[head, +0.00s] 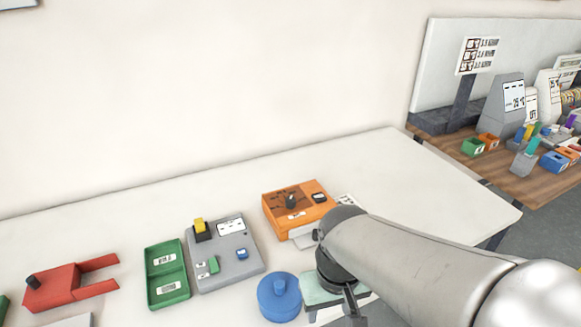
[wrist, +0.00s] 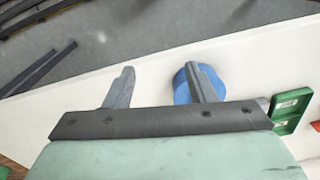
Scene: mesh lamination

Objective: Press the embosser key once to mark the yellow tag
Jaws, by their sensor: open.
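A grey device (head: 240,262) stands on the white table in the head view. It carries a yellow piece (head: 200,226) on a black mount, a white label, a small green piece (head: 214,264) and a blue piece (head: 241,253). I cannot tell for sure which part is the embosser key or the yellow tag. My gripper (wrist: 162,76) is open and empty in the wrist view, its two grey fingers apart. In the head view it is right of the grey device, partly hidden by my arm. The grey device does not show in the wrist view.
A blue round container (head: 279,298) stands between the grey device and my gripper; it also shows behind one finger in the wrist view (wrist: 181,92). A green two-part tray (head: 168,273), a red forked device (head: 52,288) and an orange box (head: 282,217) stand nearby.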

